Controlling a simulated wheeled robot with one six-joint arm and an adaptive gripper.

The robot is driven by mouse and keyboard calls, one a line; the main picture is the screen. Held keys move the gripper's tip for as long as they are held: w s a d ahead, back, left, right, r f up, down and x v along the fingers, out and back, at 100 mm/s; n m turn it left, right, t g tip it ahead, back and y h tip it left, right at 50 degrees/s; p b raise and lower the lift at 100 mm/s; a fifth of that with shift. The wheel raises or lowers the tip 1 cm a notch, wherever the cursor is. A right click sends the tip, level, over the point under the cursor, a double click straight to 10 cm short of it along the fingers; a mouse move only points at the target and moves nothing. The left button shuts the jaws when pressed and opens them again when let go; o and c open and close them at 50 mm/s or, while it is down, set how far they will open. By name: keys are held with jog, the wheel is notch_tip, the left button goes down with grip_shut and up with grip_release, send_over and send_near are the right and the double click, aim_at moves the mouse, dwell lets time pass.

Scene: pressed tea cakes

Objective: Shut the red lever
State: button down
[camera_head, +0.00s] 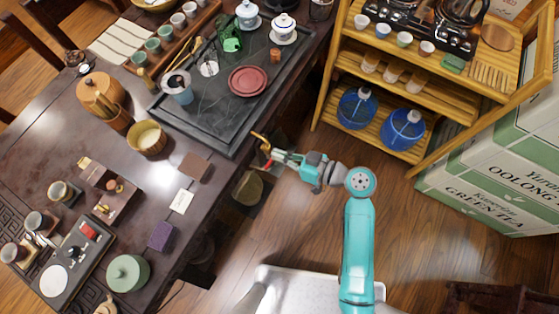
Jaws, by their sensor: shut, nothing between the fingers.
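A small red part (265,147), which looks like the red lever, shows beside a brass-coloured fitting (258,137) at the front edge of the dark table. My gripper (271,155) reaches in from the right, shut and empty, with its tip right at the red part. I cannot tell whether they touch. The lever is very small here and partly hidden by the fingertips, so its exact angle is unclear.
The dark table (60,130) holds a slate tea tray (215,125), a red plate (248,81) and several cups. A wooden shelf (330,90) with blue bottles stands at the upper right. Green-white boxes (490,185) stand at the right. Floor (420,240) is clear between.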

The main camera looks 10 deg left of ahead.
jog(key=v, duration=0.8)
jog(key=shift+d, duration=0.45)
jog(key=shift+s, duration=0.1)
